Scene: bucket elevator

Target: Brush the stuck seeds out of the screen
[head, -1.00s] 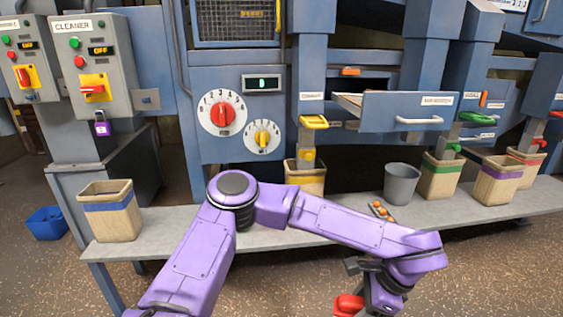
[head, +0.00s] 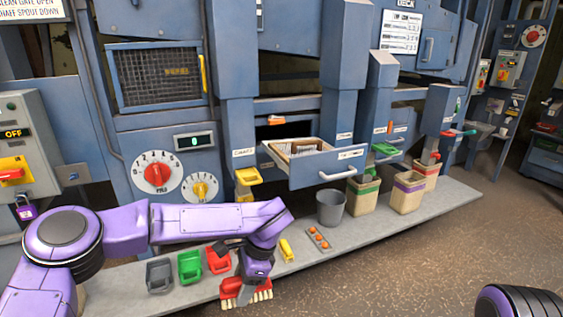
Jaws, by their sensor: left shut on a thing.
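The screen drawer (head: 322,173) is pulled out of the blue machine, with a label and a pale handle on its front. A pale frame (head: 296,147) shows inside it, but the mesh and any stuck seeds are too small to tell. My left gripper (head: 245,280) is shut on a red brush (head: 232,287) with pale bristles pointing down. It is low, in front of the bench and below and left of the drawer. The gripper partly hides the brush. My right gripper is out of view.
A grey bench (head: 375,236) runs below the drawer. On it stand a grey bucket (head: 331,208), a tray of orange things (head: 317,238), a yellow item (head: 286,250), small grey (head: 159,277) and green (head: 190,267) bins, and several wooden bins at right.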

